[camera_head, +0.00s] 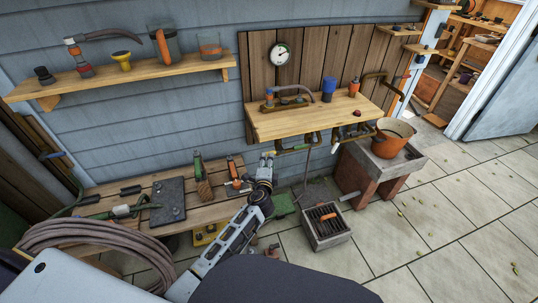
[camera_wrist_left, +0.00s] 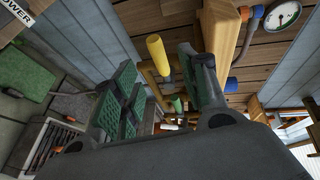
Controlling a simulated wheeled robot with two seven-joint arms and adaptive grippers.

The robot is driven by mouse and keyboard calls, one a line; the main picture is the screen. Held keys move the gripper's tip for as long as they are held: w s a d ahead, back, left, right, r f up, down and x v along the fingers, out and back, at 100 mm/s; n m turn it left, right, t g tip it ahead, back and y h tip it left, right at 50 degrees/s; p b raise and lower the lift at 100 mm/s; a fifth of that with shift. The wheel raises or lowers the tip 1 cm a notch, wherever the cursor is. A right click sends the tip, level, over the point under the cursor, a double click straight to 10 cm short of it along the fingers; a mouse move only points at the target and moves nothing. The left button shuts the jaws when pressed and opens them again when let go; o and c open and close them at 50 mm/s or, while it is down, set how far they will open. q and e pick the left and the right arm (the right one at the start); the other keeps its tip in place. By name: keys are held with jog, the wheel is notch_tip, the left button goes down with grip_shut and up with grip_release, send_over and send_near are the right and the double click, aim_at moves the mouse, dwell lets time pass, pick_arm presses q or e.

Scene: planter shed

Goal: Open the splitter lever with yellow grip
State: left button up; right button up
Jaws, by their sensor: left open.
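My left gripper (camera_head: 266,160) is just below the front left edge of the wooden wall shelf (camera_head: 300,124). In the left wrist view its two fingers (camera_wrist_left: 165,85) are spread apart with nothing held. The yellow grip (camera_wrist_left: 158,54) of the splitter lever shows in the gap between the fingers, nearer the top; I cannot tell how far beyond the tips it is. In the head view the yellow grip is not clear, close to my gripper. The splitter pipes (camera_head: 296,147) run under the shelf. My right gripper is not in view.
Green (camera_wrist_left: 177,104) and blue (camera_wrist_left: 232,82) grips sit near the yellow one. A gauge (camera_head: 281,54) is on the plank wall. A crate (camera_head: 326,237) stands on the floor, and an orange pot (camera_head: 393,138) on a stand. The paved floor at right is mostly clear.

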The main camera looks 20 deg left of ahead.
aim_at(272, 151)
pick_arm(q)
jog(key=b+x, duration=0.1)
jog(key=x, duration=0.4)
jog(key=shift+w+a+f, duration=0.1)
jog(key=shift+w+f, duration=0.05)
jog(key=shift+w, duration=0.45)
jog(key=shift+w+a+f, duration=0.1)
jog(key=shift+w+a, duration=0.05)
jog(key=shift+w, duration=0.25)
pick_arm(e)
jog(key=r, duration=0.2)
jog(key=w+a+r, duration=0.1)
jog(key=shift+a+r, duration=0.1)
pick_arm(q)
grip_shut()
